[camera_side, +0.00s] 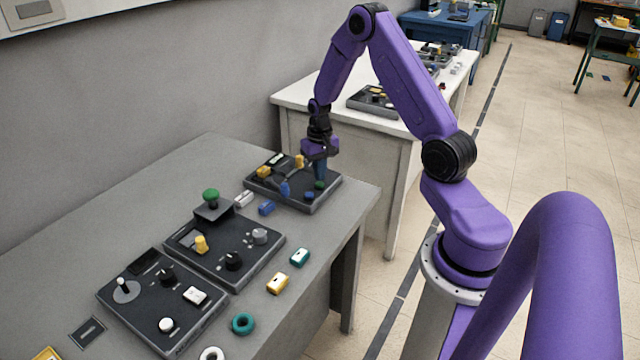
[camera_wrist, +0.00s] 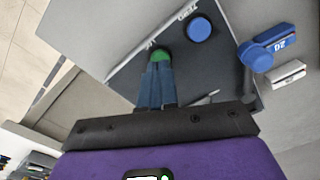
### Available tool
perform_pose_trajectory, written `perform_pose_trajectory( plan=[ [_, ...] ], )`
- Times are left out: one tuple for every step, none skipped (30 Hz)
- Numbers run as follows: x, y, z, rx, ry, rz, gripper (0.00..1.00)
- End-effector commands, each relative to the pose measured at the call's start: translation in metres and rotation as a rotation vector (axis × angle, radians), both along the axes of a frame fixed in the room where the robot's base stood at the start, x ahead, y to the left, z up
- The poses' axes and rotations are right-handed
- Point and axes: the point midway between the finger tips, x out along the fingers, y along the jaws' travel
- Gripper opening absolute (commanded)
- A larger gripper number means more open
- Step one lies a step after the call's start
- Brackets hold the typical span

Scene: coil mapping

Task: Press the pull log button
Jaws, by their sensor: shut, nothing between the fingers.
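A dark control panel (camera_side: 268,190) lies at the far end of the grey table. It carries a green round button (camera_side: 319,185) and a blue round button (camera_side: 308,195) near its right edge. In the wrist view the green button (camera_wrist: 160,54) is partly covered by my fingertips, and the blue button (camera_wrist: 199,28) is clear beside it. White labels sit by the buttons, but I cannot read which is the pull log button. My gripper (camera_side: 320,178) is shut and empty, pointing down at the green button; it also shows in the wrist view (camera_wrist: 155,72). I cannot tell whether they touch.
The panel also holds yellow parts (camera_side: 264,172) and a blue part with a cable (camera_side: 285,188). Two more panels (camera_side: 225,245) (camera_side: 162,300) stand nearer on the table. The wall is behind.

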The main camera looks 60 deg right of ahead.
Motion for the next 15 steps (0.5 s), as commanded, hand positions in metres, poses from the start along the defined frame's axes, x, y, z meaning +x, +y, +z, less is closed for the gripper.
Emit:
perform_pose_trajectory(
  plan=[
    [0.0000,0.0000,0.0000,0.000,0.000,0.000,0.00],
    [0.0000,0.0000,0.0000,0.000,0.000,0.000,0.00],
    [0.0000,0.0000,0.0000,0.000,0.000,0.000,0.00],
    [0.0000,0.0000,0.0000,0.000,0.000,0.000,0.00],
    [0.0000,0.0000,0.0000,0.000,0.000,0.000,0.00],
    [0.0000,0.0000,0.0000,0.000,0.000,0.000,0.00],
    [0.0000,0.0000,-0.0002,0.000,0.000,0.000,0.00],
    [0.0000,0.0000,-0.0004,0.000,0.000,0.000,0.00],
    [0.0000,0.0000,-0.0010,0.000,0.000,0.000,0.00],
    [0.0000,0.0000,-0.0016,0.000,0.000,0.000,0.00],
    [0.0000,0.0000,-0.0023,0.000,0.000,0.000,0.00],
    [0.0001,0.0001,-0.0034,0.000,0.000,0.000,0.00],
    [0.0001,0.0000,-0.0042,0.000,0.000,0.000,0.00],
    [0.0001,0.0000,-0.0050,0.000,0.000,0.000,0.00],
    [0.0002,0.0000,-0.0061,0.000,0.000,0.000,0.00]
  ],
)
